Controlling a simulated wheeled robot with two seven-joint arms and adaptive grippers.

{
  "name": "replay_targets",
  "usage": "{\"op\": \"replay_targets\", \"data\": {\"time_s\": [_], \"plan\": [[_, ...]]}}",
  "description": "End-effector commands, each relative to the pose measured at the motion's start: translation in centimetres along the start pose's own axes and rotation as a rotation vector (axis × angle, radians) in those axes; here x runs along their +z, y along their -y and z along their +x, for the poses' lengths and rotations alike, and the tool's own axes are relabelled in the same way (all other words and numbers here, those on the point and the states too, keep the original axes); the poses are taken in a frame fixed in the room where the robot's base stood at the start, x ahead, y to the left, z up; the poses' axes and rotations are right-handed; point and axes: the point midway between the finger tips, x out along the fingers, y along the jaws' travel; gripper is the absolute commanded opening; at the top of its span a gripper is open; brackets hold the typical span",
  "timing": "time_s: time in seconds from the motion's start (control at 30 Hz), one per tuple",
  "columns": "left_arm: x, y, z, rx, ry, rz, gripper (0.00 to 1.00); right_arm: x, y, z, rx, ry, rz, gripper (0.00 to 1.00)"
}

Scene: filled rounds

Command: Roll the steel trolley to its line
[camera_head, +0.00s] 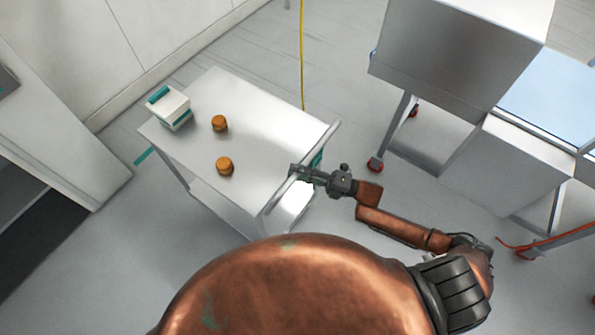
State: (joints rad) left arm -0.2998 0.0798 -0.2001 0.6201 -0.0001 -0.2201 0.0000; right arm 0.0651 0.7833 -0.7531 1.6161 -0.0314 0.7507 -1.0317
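The steel trolley (262,112) stands left of centre, with a shiny flat top, a lower shelf and a push handle (331,132) along its right end. My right gripper (297,172) is at the handle, its fingers across the bar and seemingly closed around it; the fingertips are small here. A yellow line (302,55) runs on the floor beyond the trolley, its near end hidden behind the trolley top. A short teal mark (145,156) lies on the floor by the trolley's left side. My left gripper is not in view.
On the trolley top are a white box with teal parts (169,108) and two orange-brown round pieces (219,124) (225,166). A steel cart (450,65) with red casters stands at the right. A cabinet (60,130) stands at the left. Floor between trolley and cart is clear.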

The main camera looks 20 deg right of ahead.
Motion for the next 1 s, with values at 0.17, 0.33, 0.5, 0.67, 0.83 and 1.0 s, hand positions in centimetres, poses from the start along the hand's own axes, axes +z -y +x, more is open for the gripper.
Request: {"op": "replay_targets", "data": {"time_s": [0.17, 0.33, 0.5, 0.67, 0.83, 1.0], "plan": [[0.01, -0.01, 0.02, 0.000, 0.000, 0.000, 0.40, 0.00, 0.05, -0.01, 0.000, 0.000, 0.001, 0.34], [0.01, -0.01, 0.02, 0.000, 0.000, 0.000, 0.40, -0.01, 0.04, -0.03, 0.000, 0.000, 0.001, 0.23], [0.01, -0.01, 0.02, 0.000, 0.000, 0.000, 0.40, -0.01, 0.04, -0.03, 0.000, 0.000, 0.001, 0.12], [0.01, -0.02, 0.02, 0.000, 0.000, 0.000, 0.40, -0.01, 0.04, -0.04, 0.000, 0.001, 0.001, 0.01], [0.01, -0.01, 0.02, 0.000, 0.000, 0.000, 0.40, -0.01, 0.06, -0.05, 0.000, 0.001, 0.001, 0.00], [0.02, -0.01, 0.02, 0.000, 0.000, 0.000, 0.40, -0.02, 0.07, -0.05, -0.001, 0.001, 0.001, 0.00]]}}
